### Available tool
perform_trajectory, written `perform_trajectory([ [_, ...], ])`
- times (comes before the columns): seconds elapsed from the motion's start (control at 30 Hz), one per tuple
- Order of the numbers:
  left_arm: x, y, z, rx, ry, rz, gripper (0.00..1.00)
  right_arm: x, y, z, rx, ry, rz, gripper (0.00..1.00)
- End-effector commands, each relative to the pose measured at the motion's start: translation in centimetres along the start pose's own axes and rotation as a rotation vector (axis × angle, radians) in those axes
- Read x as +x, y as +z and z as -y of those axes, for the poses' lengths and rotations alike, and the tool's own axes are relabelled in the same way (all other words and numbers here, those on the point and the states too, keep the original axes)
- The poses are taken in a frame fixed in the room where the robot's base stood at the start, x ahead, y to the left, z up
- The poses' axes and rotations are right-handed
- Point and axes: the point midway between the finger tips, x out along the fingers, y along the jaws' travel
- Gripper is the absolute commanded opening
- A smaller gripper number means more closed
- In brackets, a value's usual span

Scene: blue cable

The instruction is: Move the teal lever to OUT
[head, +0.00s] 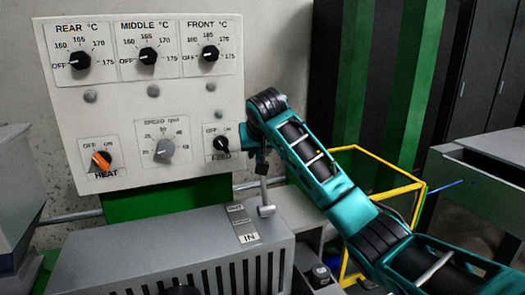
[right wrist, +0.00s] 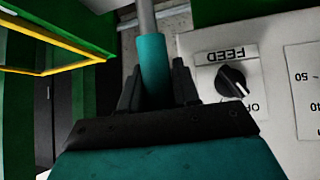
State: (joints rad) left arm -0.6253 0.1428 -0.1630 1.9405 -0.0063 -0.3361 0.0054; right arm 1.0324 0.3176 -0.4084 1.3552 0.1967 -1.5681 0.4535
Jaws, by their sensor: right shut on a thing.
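The lever's grey shaft (head: 264,190) stands nearly upright from a pivot on top of the grey ribbed housing (head: 150,240), next to a label strip (head: 242,223) with IN readable at its near end. The far-end marks are too small to read surely. My right gripper (head: 262,158) is at the top of the lever. In the right wrist view its two dark fingers (right wrist: 156,82) are shut on the lever's teal handle (right wrist: 153,60), one on each side, with the grey shaft running on beyond. In the head view the handle is mostly hidden by the gripper. My left gripper is not in view.
A white control panel (head: 118,104) with several knobs stands close behind my right gripper. The FEED knob (right wrist: 231,80) is close beside it in the right wrist view. A yellow frame (head: 385,165) stands behind my right arm. A grey cabinet (head: 490,165) is at the right.

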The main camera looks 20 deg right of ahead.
Motion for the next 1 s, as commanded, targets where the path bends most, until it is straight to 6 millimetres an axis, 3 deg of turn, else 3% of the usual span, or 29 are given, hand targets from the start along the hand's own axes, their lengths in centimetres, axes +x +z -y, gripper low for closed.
perform_trajectory([
  [0.3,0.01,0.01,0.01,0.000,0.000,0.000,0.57,1.09,-0.34,0.23,-0.013,0.008,0.072,0.00],
  [0.77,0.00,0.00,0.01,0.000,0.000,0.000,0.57,1.21,-0.42,0.23,-0.015,0.009,0.079,0.00],
  [0.8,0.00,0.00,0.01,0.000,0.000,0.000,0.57,1.21,-0.43,0.22,-0.015,0.009,0.079,0.33],
  [1.0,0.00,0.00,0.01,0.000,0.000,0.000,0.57,1.19,-0.42,0.21,-0.014,0.009,0.079,0.52],
])
